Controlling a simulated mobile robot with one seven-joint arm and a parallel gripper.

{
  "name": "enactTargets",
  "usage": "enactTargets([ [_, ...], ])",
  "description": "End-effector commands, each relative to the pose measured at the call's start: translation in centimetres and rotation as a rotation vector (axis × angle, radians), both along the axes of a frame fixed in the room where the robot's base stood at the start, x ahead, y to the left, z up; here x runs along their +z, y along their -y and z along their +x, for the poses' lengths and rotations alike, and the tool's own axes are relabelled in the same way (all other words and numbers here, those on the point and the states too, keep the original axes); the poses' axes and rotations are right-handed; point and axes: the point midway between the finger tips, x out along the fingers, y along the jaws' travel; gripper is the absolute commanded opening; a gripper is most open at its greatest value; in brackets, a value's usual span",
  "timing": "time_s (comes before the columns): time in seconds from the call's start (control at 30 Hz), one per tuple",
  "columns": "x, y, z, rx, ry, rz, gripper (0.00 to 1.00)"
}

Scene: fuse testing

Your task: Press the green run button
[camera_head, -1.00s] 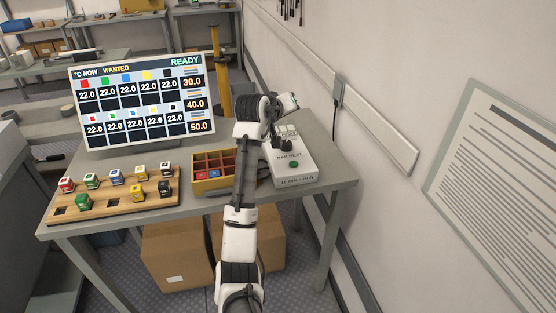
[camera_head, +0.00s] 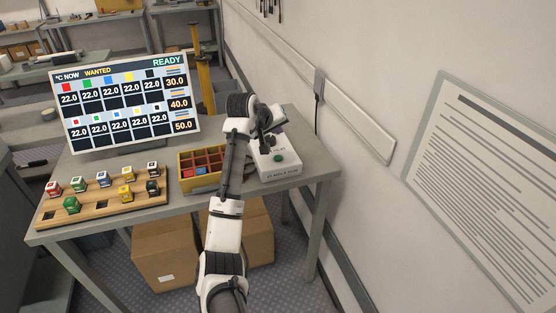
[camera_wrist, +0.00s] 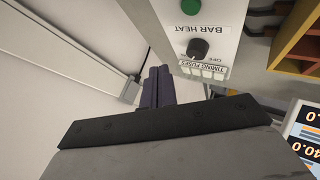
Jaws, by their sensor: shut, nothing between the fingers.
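The green button (camera_head: 278,158) is on top of a white control box (camera_head: 284,172) at the right of the table. In the wrist view the green button (camera_wrist: 190,6) shows at the top edge, cut off by the frame. My gripper (camera_head: 268,143) is above the far part of the box in the head view, partly hidden by my arm. In the wrist view my gripper (camera_wrist: 157,87) has its dark fingers together and empty, beside the box's edge and apart from the green button.
A black knob (camera_wrist: 197,48) stands on the box near the fingers. A yellow tray (camera_head: 184,172) and a wooden rack (camera_head: 105,205) of coloured cubes are to the left. A screen (camera_head: 125,104) reads READY. The wall (camera_head: 380,70) is close at right.

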Motion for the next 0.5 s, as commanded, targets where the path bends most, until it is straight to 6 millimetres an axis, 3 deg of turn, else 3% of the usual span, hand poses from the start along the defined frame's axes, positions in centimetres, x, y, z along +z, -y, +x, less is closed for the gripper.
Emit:
enactTargets([
  [0.3, -4.9, -0.1, 0.0, 0.001, 0.002, -0.001, 0.0],
  [0.5, -6.9, 0.0, 0.0, 0.0, 0.0, -0.001, 0.0],
])
